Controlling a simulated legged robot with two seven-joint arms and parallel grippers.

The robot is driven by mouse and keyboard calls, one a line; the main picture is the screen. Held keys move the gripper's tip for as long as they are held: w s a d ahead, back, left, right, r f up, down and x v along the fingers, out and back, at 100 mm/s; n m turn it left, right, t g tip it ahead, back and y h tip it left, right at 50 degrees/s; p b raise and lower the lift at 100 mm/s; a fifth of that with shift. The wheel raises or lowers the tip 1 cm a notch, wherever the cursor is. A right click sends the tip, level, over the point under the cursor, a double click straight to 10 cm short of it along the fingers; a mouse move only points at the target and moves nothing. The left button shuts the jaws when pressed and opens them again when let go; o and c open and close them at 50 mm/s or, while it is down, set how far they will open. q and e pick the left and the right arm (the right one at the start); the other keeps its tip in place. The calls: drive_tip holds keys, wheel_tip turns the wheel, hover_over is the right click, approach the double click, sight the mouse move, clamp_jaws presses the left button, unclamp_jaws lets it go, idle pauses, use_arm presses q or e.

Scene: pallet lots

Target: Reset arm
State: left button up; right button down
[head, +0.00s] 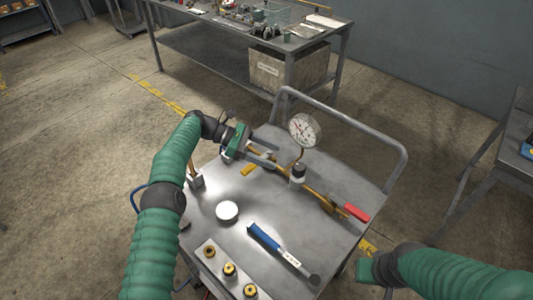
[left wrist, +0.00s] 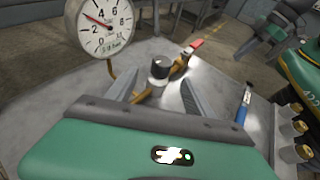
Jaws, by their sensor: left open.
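My left gripper (head: 275,156) is open above the metal cart top (head: 205,215), with its fingers pointing at a brass pipe assembly (head: 318,195). The assembly carries a round pressure gauge (head: 304,130), a dark-and-white fitting (head: 298,174) and a red-handled valve (head: 355,212). In the left wrist view the spread fingers (left wrist: 160,88) frame the fitting (left wrist: 160,68), with nothing visibly clamped. The gauge (left wrist: 98,25) stands at the upper left there. My right gripper (head: 368,270) hangs off the cart's front right corner; its jaws are not clear.
A blue-handled tool (head: 265,238), a white round cap (head: 227,211) and a block with brass fittings (head: 229,270) are on the cart. The cart's handle rail (head: 350,118) rises at the far side. A cluttered workbench (head: 240,30) stands behind, and another table (head: 520,150) at right.

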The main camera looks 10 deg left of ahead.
use_arm(q)
drive_tip(key=shift+a+r, duration=0.3)
drive_tip(key=shift+a, duration=0.35)
drive_tip(key=shift+d, duration=0.15)
drive_tip(key=s+d+m+y+p, duration=0.2)
drive_tip(key=s+m+y+p, duration=0.1)
drive_tip(key=s+m+y, duration=0.35)
drive_tip(key=s+a+m+t+y+p, duration=0.1)
drive_tip(key=s+a+m+y, duration=0.2)
drive_tip(key=s, duration=0.9)
drive_tip(key=s+a+m+t+y+p, duration=0.2)
drive_tip(key=s+a+m+y, duration=0.2)
drive_tip(key=s+a+m, duration=0.3)
drive_tip(key=s+m, duration=0.1)
drive_tip(key=s, duration=0.4)
drive_tip(key=shift+s+a+f, duration=0.2)
drive_tip(key=shift+s+a, duration=0.1)
drive_tip(key=shift+a, duration=0.1)
